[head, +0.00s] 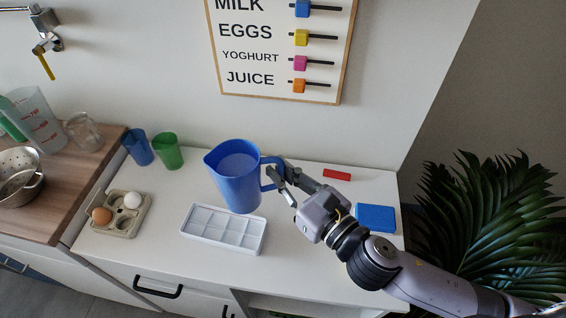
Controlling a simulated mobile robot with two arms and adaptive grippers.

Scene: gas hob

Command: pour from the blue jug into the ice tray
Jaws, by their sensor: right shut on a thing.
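The blue jug (237,185) stands out near the middle of the head view, tilted slightly to the left, its spout at the upper left and its handle on the right. Pale blue liquid shows inside it. My right gripper (279,178) is shut on the jug's handle. The white ice tray (222,240) lies on the white counter just below the jug in the picture, and the jug's base overlaps its far edge. I cannot tell how high the jug is above the counter. The tray's compartments look pale and empty. My left gripper is out of view.
A blue cup (138,148) and a green cup (168,152) stand at the back left. An egg holder (122,227) with two eggs is left of the tray. A blue box (376,218) and a red block (337,175) lie right. A plant (490,225) stands beyond the counter.

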